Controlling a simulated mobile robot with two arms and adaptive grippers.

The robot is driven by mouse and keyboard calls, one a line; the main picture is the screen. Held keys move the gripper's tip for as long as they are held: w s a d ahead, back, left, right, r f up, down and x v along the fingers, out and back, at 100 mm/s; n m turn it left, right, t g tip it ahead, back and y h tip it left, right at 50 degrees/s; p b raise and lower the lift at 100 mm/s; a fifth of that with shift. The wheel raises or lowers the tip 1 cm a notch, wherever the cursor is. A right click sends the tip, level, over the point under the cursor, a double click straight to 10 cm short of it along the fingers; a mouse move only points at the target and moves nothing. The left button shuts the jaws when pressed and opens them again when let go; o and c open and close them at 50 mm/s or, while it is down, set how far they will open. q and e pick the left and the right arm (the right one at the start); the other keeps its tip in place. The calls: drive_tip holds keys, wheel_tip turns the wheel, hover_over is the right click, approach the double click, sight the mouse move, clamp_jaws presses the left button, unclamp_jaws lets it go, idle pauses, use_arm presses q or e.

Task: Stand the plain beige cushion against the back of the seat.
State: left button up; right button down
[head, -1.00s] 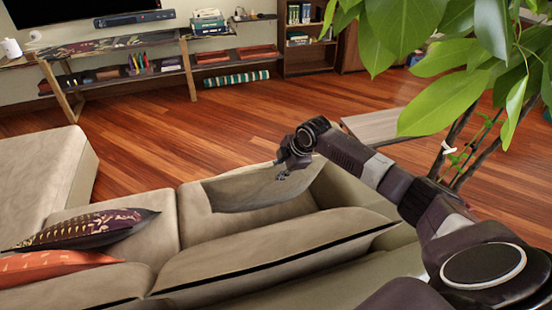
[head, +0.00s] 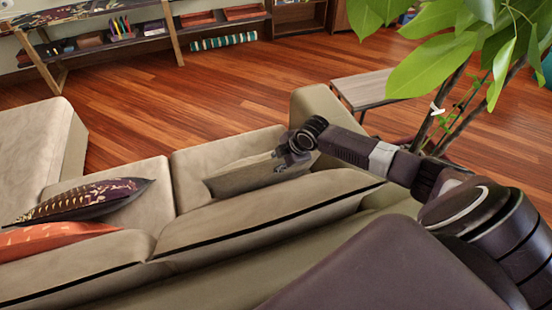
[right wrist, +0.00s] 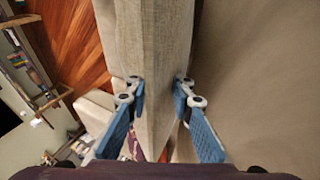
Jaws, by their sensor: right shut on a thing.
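The plain beige cushion (head: 245,177) is on the right-hand seat (head: 205,160) of the beige sofa. It looks raised on edge and leaning, close to the seat's back (head: 260,215), which hides its lower part. I cannot tell whether it touches the back. My right gripper (head: 292,152) is shut on the cushion's right upper part. In the right wrist view, the cushion (right wrist: 167,45) runs between the blue fingers of the gripper (right wrist: 160,90), one on each side. My left gripper is not in view.
A patterned dark cushion (head: 85,202) and an orange cushion (head: 50,237) lie on the sofa's left part. The sofa's armrest (head: 318,108) is beyond my gripper. A small table (head: 365,88) and a leafy plant (head: 440,65) stand at the right. Wooden floor lies beyond.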

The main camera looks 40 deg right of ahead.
drive_tip(key=shift+w+r, duration=0.1)
drive_tip(key=c, duration=1.6)
unclamp_jaws()
drive_tip(key=v, duration=1.2)
